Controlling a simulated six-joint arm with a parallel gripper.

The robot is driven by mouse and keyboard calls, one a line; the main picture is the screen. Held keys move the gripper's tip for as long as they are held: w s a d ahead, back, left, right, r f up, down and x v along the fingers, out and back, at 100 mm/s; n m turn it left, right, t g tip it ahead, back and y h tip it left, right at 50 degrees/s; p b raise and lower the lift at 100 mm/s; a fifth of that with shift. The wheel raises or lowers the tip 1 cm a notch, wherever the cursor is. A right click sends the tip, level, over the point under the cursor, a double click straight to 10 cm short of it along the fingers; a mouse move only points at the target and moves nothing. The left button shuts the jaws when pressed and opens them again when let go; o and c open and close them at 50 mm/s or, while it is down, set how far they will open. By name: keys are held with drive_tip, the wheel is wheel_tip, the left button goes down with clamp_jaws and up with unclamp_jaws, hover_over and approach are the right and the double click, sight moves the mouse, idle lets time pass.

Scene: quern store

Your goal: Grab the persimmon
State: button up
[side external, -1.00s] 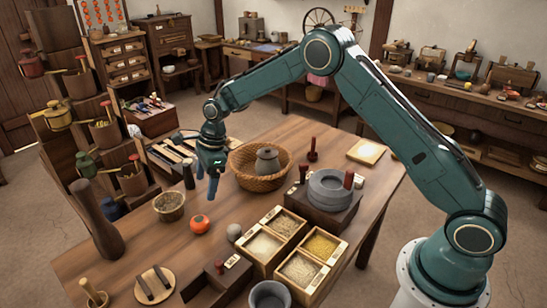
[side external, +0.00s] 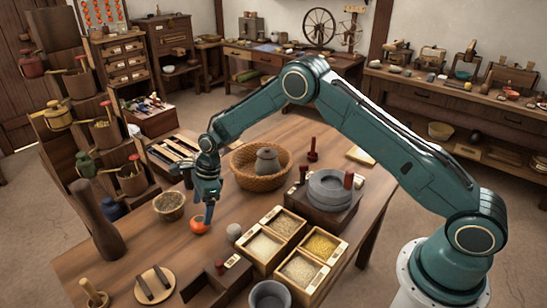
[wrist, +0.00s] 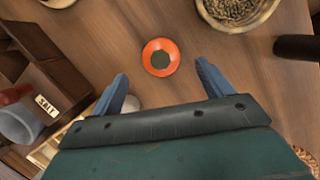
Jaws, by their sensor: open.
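The persimmon (side external: 198,226) is round and orange-red and rests on the wooden table (side external: 140,243). In the wrist view the persimmon (wrist: 160,57) shows its dark calyx on top, ahead of the fingertips and between their lines. My gripper (side external: 208,218) points down just above and beside it; the side view does not show clearly whether a finger touches it. In the wrist view my gripper (wrist: 163,80) has its two blue fingers spread apart with nothing between them.
A bowl of grain (side external: 169,206) stands close to the persimmon. A round grey stone (side external: 234,232) sits on its other side, beside compartment boxes of grain (side external: 282,222). A wicker basket (side external: 258,181) with a lidded pot stands behind. A tall dark wooden pestle (side external: 95,220) is at the left.

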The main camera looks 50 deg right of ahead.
sight(200, 218)
drive_tip(key=shift+x, duration=2.6)
drive_tip(key=shift+w, duration=0.1)
drive_tip(key=c, duration=1.1)
